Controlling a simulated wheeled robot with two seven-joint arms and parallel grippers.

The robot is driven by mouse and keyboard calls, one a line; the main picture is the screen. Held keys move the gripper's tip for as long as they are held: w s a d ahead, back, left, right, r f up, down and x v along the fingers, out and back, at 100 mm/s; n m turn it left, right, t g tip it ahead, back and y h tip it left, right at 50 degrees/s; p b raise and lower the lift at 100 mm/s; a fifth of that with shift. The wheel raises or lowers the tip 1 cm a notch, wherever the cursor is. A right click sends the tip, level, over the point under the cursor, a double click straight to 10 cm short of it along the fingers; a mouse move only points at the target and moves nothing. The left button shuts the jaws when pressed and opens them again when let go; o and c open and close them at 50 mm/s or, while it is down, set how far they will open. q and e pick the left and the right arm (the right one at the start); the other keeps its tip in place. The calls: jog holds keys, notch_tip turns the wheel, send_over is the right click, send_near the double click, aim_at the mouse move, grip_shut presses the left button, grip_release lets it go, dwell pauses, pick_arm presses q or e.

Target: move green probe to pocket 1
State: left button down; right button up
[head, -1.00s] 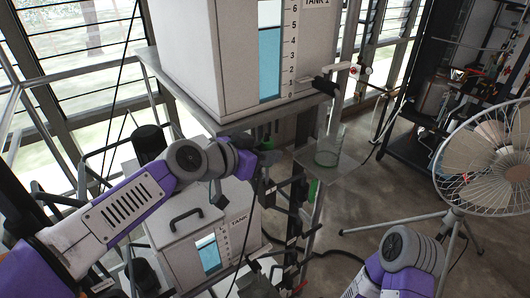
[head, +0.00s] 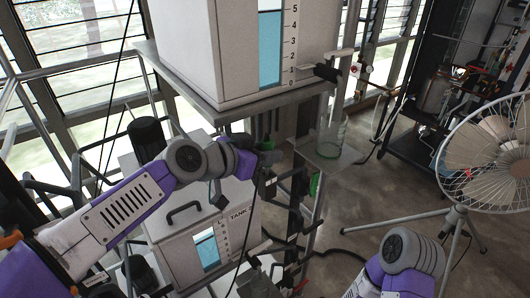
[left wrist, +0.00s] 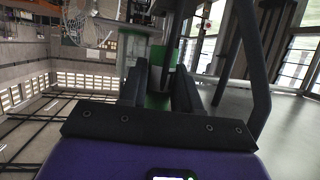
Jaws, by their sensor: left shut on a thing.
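My left gripper (head: 266,158) is at the upright rack under the upper tank's shelf. It is shut on the green probe, whose green part (left wrist: 156,101) shows between the two dark fingers in the left wrist view. In the head view the probe is mostly hidden by the gripper and dark rack parts. A second green piece (head: 315,185) shows on the rack, lower and to the right. Dark pockets or holders (head: 295,222) line the rack; I cannot read which is pocket 1. My right arm shows at the bottom right, with its gripper out of view.
The upper tank (head: 210,50) stands on a metal shelf (head: 230,112). A lower tank (head: 175,235) is beneath it. A glass beaker (head: 330,140) sits on a small ledge right of the rack. A fan (head: 495,150) stands at right. Open floor lies between.

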pick_arm(q)
jog(key=shift+f, duration=0.2)
jog(key=shift+r, duration=0.1)
jog(key=c, duration=0.7)
grip_release()
jog(key=r, duration=0.1)
jog(key=s+a+r+p, duration=0.1)
jog(key=r, duration=0.1)
jog(key=s+a+r+p, duration=0.1)
jog(key=r, duration=0.1)
jog(key=shift+s+a, duration=0.2)
jog(key=shift+s+a+r, duration=0.2)
jog(key=shift+r, duration=0.2)
